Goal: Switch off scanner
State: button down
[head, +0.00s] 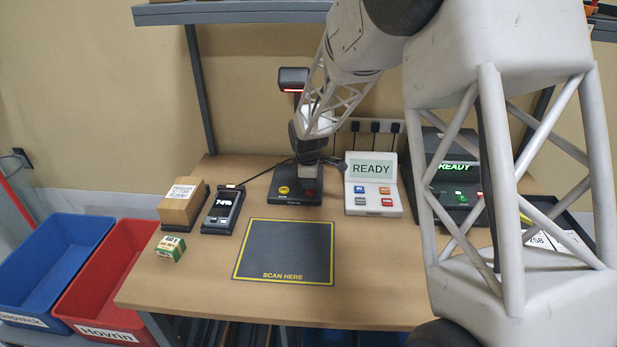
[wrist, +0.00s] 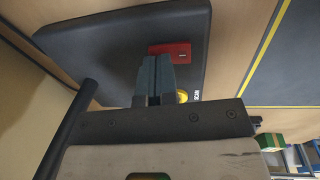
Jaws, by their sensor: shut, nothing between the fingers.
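The scanner has a dark base (head: 285,200) on the table and a black head (head: 293,79) above it, partly hidden by my arm. On the base are a round yellow button (head: 283,190) and a red switch (head: 309,193). My gripper (head: 309,177) points down over the right part of the base. In the wrist view my shut, empty fingers (wrist: 155,62) reach to the edge of the red switch (wrist: 172,49). The yellow button (wrist: 182,97) is partly hidden beside them. I cannot tell whether the fingertips touch the switch.
A terminal reading READY (head: 370,170) stands close to the right of the scanner, and a printer (head: 455,172) is beyond it. A handheld device (head: 223,210), a brown box (head: 182,204) and a small green box (head: 171,248) are left. The scan mat (head: 284,252) in front is clear.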

jog(key=shift+f, duration=0.1)
dwell(0.3)
jog(key=shift+w+f, duration=0.1)
jog(key=shift+f, duration=0.1)
dwell(0.3)
jog(key=shift+s+r, duration=0.2)
jog(key=shift+s, duration=0.6)
jog(key=shift+r, duration=0.2)
notch_tip(320, 180, up, 14)
jog(key=s, duration=0.1)
jog(key=shift+s+f, duration=0.2)
jog(key=shift+s, duration=0.15)
dwell(0.6)
